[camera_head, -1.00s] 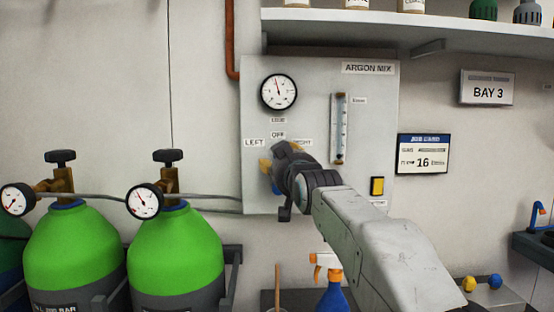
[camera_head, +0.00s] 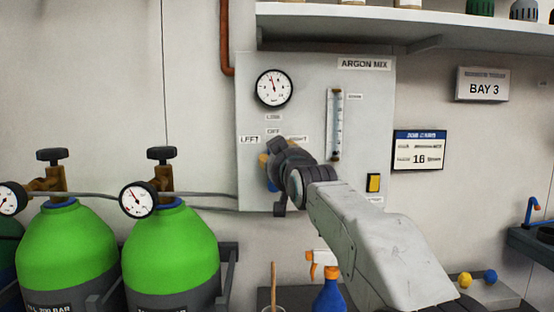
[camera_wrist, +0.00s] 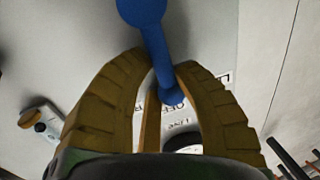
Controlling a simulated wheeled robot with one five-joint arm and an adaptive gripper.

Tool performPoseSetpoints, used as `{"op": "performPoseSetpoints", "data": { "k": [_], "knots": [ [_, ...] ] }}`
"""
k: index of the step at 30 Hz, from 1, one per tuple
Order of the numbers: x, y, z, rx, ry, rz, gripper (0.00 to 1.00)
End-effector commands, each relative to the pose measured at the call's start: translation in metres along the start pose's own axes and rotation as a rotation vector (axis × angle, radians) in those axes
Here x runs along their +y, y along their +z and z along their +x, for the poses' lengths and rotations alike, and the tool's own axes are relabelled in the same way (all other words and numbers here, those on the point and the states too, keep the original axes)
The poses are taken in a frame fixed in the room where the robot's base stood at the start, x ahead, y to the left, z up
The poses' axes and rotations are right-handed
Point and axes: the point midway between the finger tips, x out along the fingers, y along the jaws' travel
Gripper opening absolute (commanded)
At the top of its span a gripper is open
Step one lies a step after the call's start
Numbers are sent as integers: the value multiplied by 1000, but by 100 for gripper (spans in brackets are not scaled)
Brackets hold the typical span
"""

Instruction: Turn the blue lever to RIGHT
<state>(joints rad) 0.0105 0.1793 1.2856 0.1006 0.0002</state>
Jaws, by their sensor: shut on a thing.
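The blue lever (camera_wrist: 154,45) shows in the wrist view, its round hub at the top edge and its narrow end between my two yellow fingers. My gripper (camera_wrist: 160,70) is shut on the lever near that end. The lever points roughly toward the OFF label (camera_wrist: 166,112). The RIGHT label is mostly hidden behind a finger there. In the head view my gripper (camera_head: 268,159) is at the ARGON MIX panel (camera_head: 350,110), just below OFF, between the LEFT label (camera_head: 249,140) and the partly covered RIGHT label (camera_head: 299,139). My wrist hides most of the lever there.
A round gauge (camera_head: 273,88) and a flow tube (camera_head: 335,125) are on the panel above and right of my gripper. A yellow switch (camera_head: 373,183) is lower right. Green cylinders (camera_head: 171,252) stand left. A spray bottle (camera_head: 328,288) is below my arm. A shelf (camera_head: 400,25) overhangs the panel.

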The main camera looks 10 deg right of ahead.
Motion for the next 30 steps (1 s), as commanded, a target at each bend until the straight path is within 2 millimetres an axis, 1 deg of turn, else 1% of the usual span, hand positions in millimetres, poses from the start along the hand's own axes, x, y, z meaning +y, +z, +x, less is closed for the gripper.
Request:
{"op": "performPoseSetpoints", "data": {
  "k": [1,22,30],
  "knots": [
    [-1,4,1,-10,-2,0,0],
    [-2,9,2,-15,-3,23,0],
    [-1,13,2,-2,-1,92,0]
  ]
}}
